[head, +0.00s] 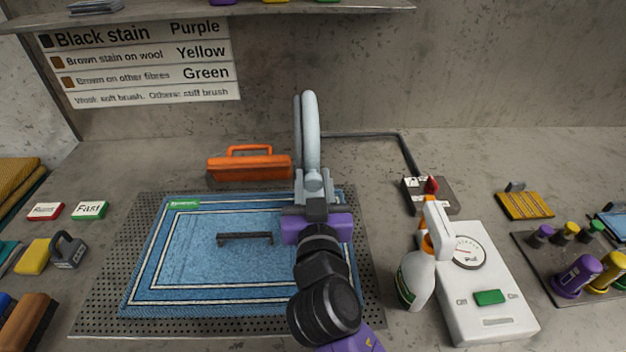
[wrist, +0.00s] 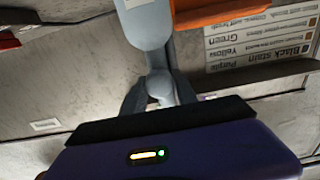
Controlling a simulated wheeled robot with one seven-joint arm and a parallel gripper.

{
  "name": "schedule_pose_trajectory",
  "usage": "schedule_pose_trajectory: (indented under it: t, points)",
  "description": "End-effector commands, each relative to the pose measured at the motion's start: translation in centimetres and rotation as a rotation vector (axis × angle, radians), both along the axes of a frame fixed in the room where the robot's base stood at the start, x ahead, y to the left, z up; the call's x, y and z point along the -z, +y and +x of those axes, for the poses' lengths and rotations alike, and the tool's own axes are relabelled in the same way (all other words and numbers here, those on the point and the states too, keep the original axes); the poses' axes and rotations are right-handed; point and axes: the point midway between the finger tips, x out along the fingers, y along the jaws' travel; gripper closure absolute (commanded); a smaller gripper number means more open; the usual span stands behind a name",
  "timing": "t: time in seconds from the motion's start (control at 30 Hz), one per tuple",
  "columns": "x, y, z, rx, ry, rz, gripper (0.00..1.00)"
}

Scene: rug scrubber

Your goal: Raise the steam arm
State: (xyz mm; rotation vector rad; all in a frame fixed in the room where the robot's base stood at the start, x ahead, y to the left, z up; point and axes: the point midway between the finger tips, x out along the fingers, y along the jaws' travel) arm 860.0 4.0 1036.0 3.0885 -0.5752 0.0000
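The steam arm (head: 310,130) is a pale grey-blue curved pipe. In the head view it stands tall at the back right part of the blue rug (head: 200,255), its bend high against the back wall. My gripper (head: 317,190) is at its lower front end, which partly hides behind the purple gripper body. In the wrist view the pipe (wrist: 148,22) narrows to a rounded end, and the fingers of my gripper (wrist: 160,86) lie close on both sides of it. A dark bar (head: 245,238) shows on the rug; I cannot tell what it is.
A perforated tray (head: 100,290) lies under the rug. An orange-handled tool (head: 249,165) stands behind it. A white gauge unit (head: 490,320) and a spray bottle (head: 415,280) stand to the right. A shelf (head: 210,18) overhangs at the back.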

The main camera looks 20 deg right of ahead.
Motion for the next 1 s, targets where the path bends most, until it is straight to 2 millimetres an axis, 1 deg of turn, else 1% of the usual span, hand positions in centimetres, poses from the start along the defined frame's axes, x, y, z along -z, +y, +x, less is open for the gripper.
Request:
schedule_pose_trajectory:
  t: [0.03,0.1,1.0]
  points:
    - [0.00,0.01,-0.02,0.000,0.000,0.000,0.89]
    - [0.00,0.01,-0.02,0.000,0.000,0.000,1.00]
    - [0.01,0.03,-0.04,0.000,0.000,0.000,1.00]
